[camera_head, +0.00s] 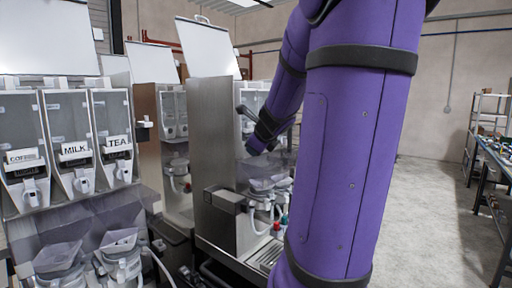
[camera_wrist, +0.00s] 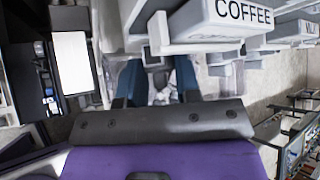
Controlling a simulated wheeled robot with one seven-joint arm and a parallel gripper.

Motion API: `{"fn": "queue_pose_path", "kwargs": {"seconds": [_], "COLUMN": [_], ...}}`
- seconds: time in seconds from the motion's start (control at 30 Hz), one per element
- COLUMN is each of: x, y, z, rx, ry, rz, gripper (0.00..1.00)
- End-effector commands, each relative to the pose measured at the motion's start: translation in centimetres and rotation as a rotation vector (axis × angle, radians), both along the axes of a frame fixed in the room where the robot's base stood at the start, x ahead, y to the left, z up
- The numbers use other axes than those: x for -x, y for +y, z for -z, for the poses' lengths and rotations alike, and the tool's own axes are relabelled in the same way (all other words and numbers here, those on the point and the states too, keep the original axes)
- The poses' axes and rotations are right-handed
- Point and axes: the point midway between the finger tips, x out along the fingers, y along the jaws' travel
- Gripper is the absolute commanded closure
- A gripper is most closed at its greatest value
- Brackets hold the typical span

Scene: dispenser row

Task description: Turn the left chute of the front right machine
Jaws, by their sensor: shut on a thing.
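In the wrist view, a grey canister front with a COFFEE label (camera_wrist: 238,12) is close at the top. My gripper (camera_wrist: 158,88) is just below and left of that label, its two dark teal fingers either side of a pale chute (camera_wrist: 155,60), shut on it. The chute's exact angle cannot be told. In the head view the dark wrist end shows at the machine's front, with the fingers mostly hidden.
Another machine (camera_head: 65,110) with COFFEE, MILK and TEA canisters stands at the left, with mixing bowls (camera_head: 58,258) below. Bowls and hoses (camera_head: 265,190) also sit below the front right machine's canisters. Open floor (camera_head: 430,210) lies right, before a long table (camera_head: 495,155).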

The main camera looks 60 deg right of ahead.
Motion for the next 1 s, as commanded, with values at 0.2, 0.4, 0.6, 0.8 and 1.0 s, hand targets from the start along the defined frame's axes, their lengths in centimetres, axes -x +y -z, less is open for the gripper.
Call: {"fn": "queue_pose_path", "kwargs": {"seconds": [0.2, 0.4, 0.6, 0.8, 1.0], "x": [-0.08, -0.15, -0.20, -0.15, -0.08], "y": [0.16, 0.23, 0.35, 0.32, 0.31], "z": [0.02, 0.03, 0.10, 0.12, 0.18], "rx": [0.052, 0.101, 0.149, 0.199, 0.248], "ry": [0.004, 0.009, 0.014, 0.020, 0.026], "rz": [-0.002, -0.004, -0.006, -0.004, -0.004], "gripper": [0.93, 0.93, 0.93, 0.93, 0.93]}}
